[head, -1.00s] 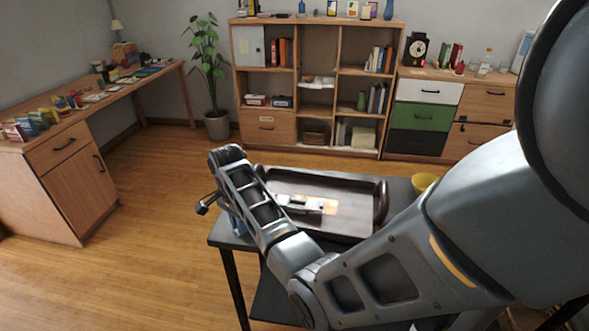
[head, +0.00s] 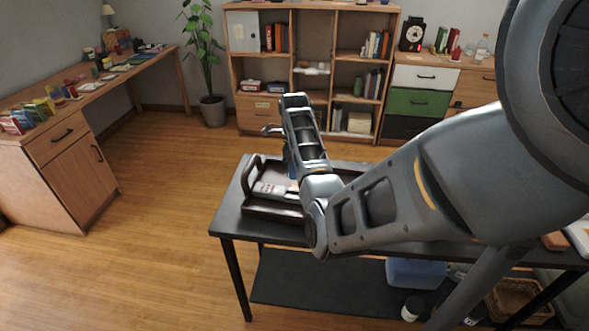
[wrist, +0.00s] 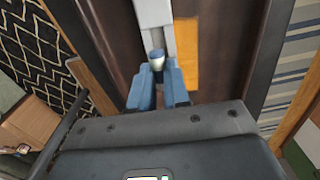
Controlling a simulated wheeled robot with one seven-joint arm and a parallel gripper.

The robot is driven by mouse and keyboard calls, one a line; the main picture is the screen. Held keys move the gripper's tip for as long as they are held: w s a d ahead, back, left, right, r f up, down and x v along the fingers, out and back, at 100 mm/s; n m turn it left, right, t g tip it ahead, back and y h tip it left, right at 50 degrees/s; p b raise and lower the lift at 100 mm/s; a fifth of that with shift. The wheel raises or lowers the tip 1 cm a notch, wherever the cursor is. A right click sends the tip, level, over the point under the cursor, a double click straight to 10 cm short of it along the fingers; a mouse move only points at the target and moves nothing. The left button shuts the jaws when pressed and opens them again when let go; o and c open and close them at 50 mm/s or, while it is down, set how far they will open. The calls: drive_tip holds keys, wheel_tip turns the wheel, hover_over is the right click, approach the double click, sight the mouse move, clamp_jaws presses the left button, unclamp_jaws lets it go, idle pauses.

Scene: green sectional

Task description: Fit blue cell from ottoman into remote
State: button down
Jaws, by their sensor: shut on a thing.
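My gripper (wrist: 158,92) has blue fingers, shut on a small blue cell (wrist: 157,62) with a pale end. The cell sits over the near end of the grey-white remote (wrist: 154,14) in the wrist view; I cannot tell whether they touch. The remote (head: 275,190) also shows in the head view, lying in a dark brown tray (head: 272,211) on the black table. My arm hides the gripper's tips and the cell there. An orange strip (wrist: 186,55) lies beside the remote. I cannot make out the ottoman.
The tray's raised handle (head: 249,172) stands at its left end, near my wrist. The black table (head: 228,219) has a lower shelf (head: 320,290) with a blue bin (head: 415,272). Open wooden floor lies to the left, with a desk (head: 75,155) beyond.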

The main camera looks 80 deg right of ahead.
drive_tip(key=shift+w, duration=0.15)
drive_tip(key=shift+f+b, duration=1.65)
drive_tip(key=shift+f, duration=1.65)
drive_tip(key=c, duration=1)
unclamp_jaws()
drive_tip(key=shift+r, duration=0.1)
wheel_tip(320, 180, up, 8)
drive_tip(key=shift+f, duration=0.15)
